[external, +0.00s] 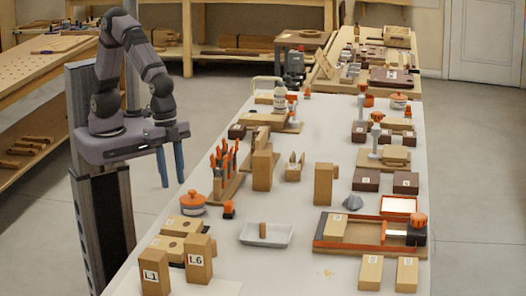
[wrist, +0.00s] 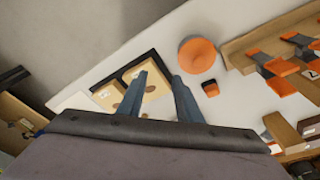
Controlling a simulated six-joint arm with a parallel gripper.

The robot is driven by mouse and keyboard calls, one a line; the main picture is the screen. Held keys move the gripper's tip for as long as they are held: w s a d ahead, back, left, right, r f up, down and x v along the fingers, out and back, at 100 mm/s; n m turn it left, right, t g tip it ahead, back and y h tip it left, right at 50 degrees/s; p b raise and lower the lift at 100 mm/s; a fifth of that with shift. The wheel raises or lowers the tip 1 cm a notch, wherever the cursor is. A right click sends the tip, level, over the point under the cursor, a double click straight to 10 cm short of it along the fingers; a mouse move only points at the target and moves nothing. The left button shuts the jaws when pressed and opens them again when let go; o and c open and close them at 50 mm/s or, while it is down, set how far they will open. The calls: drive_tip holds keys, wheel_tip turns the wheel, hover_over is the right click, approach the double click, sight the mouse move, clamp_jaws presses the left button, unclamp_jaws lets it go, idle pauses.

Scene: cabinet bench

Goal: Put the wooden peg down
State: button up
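A small brown wooden peg (external: 263,230) stands upright in a shallow white tray (external: 284,241) near the front of the white bench. I do not see the peg in the wrist view. My gripper (external: 172,184) hangs beyond the bench's left edge, well to the left of the tray and above its height. In the wrist view my gripper (wrist: 159,82) has its two blue-grey fingers apart, with nothing held between them.
Wooden blocks with dark holes (wrist: 133,88) lie near the bench's left edge. An orange-lidded pot (external: 193,203) and a tool rack (external: 229,180) stand left of the tray. Tall blocks L1 (external: 154,272) and L6 (external: 199,259) stand in front. An orange-edged wooden frame (external: 345,247) lies right.

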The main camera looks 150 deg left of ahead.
drive_tip(key=s+d+f+g, duration=0.1)
drive_tip(key=s+d, duration=0.1)
drive_tip(key=s, duration=0.6)
drive_tip(key=s+d+f+m+g, duration=0.1)
drive_tip(key=s+d+f, duration=0.1)
drive_tip(key=s, duration=0.7)
drive_tip(key=shift+s+d+f, duration=0.25)
drive_tip(key=shift+s+d, duration=0.05)
drive_tip(key=shift+d, duration=0.35)
wheel_tip(320, 180, up, 4)
drive_tip(key=p, duration=0.4)
drive_tip(key=shift+r, duration=0.25)
drive_tip(key=shift+o, duration=1.1)
drive_tip(key=shift+f, duration=0.1)
